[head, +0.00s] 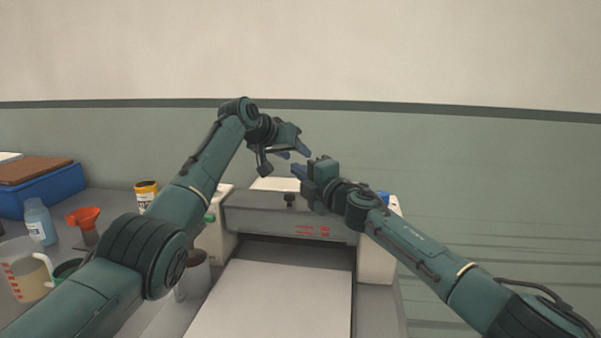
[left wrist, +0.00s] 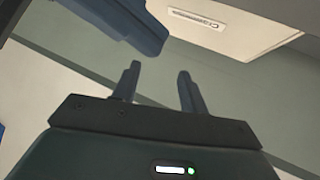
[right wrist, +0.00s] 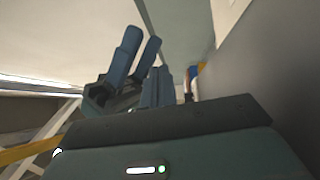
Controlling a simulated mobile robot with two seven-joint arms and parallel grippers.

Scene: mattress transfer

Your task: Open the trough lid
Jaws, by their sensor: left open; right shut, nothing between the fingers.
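The machine (head: 265,212) stands at the middle, with a grey front bar carrying a dark knob (head: 290,201) and red marks. A pale panel (head: 268,184) shows on top behind the bar. I cannot tell whether it is the trough lid, as my arms partly cover it. My left gripper (head: 294,150) is open and empty above the machine; its spread fingers show in the left wrist view (left wrist: 157,85). My right gripper (head: 299,171) is shut and empty, close by at lower right; its fingers are together in the right wrist view (right wrist: 158,88). Neither visibly touches the machine.
A white flat bed (head: 270,295) runs forward from the machine. On the left counter stand a blue tray (head: 45,190), a bottle (head: 39,222), an orange funnel (head: 85,216), a measuring jug (head: 26,270) and a yellow-labelled jar (head: 146,193). The wall is behind.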

